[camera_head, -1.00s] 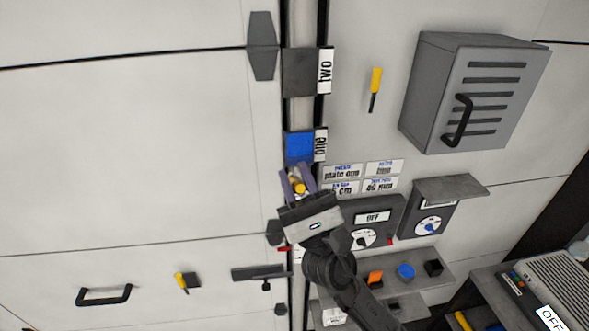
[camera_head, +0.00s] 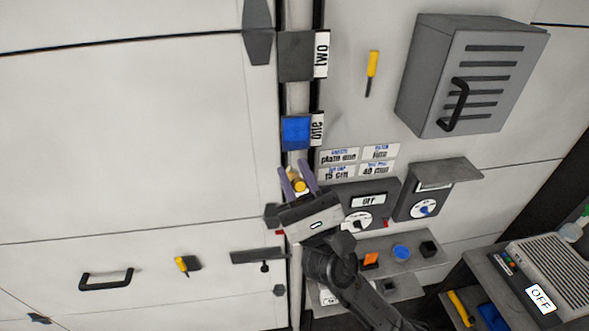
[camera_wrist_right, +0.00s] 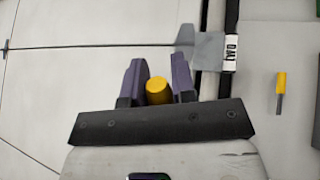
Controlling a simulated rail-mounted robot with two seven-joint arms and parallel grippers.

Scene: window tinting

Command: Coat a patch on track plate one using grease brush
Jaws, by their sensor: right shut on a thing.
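Track plate one (camera_head: 295,132) is a square on the vertical track with a blue face, beside a label reading "one". My right gripper (camera_head: 295,177) is just below it, apart from it in the picture. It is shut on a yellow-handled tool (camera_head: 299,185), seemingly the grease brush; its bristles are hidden. The yellow handle also shows between the purple fingers in the right wrist view (camera_wrist_right: 159,91). Plate two (camera_head: 296,56) is grey and sits higher on the track; it also shows in the right wrist view (camera_wrist_right: 208,50). My left gripper is not in view.
A grey vented box (camera_head: 470,75) juts out at the upper right. A yellow-handled tool (camera_head: 372,70) hangs on the wall. Label cards (camera_head: 358,160), dial panels (camera_head: 362,205) and a small shelf (camera_head: 400,255) lie right of the gripper. The left panels are mostly clear.

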